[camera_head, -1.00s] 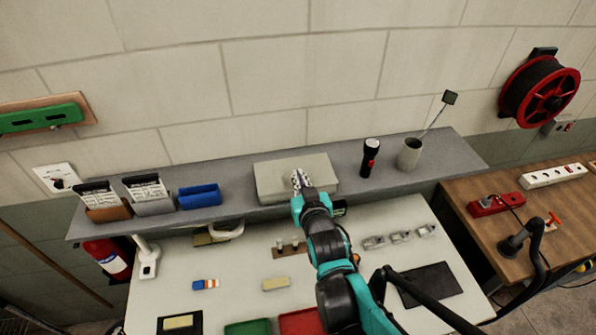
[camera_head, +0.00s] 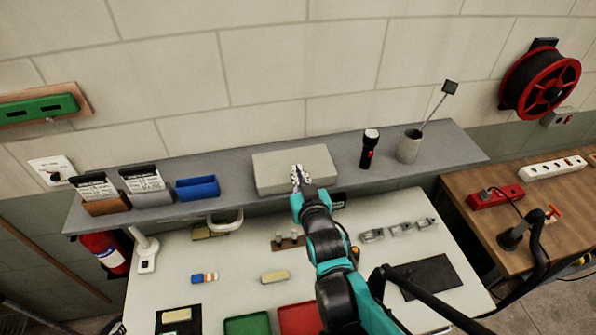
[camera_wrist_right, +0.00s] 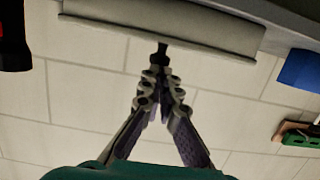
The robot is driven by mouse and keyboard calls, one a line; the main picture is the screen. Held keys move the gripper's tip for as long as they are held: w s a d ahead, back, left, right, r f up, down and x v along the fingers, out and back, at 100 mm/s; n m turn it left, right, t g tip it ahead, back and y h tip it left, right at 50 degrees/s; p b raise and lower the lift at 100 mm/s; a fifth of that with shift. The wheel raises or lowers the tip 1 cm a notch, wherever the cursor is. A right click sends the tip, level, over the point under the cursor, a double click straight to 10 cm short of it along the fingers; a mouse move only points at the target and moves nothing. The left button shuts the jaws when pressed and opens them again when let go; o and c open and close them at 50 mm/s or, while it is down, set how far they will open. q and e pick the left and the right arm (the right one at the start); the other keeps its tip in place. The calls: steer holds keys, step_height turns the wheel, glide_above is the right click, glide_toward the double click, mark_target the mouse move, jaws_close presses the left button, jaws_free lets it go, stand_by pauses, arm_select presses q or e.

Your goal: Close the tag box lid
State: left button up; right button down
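The tag box (camera_head: 275,170) is a pale beige, flat box on the grey wall shelf. Its lid looks flat on top in the head view, but I cannot tell whether it is fully seated. My right gripper (camera_head: 298,176) is at the box's front side, overlapping it in the head view. In the right wrist view the gripper (camera_wrist_right: 161,82) has its fingertips together just beside the box edge (camera_wrist_right: 210,38). A small dark piece shows between the tips and the box; I cannot tell whether they touch it. My left gripper is out of view.
The shelf (camera_head: 230,205) also holds a blue bin (camera_head: 198,189), card holders, a black-and-red flashlight (camera_head: 369,150) and a grey cup (camera_head: 409,147). A white worktable (camera_head: 230,268) with small parts and trays lies below. The wall is close behind the shelf.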

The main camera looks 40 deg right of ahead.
steer(key=shift+s+a+f, duration=0.2)
steer(key=shift+s+f, duration=0.1)
steer(key=shift+f, duration=0.35)
step_height(320, 180, up, 11)
steer(key=shift+w+d+r, duration=0.15)
steer(key=shift+w+d, duration=0.05)
steer(key=shift+w, duration=0.1)
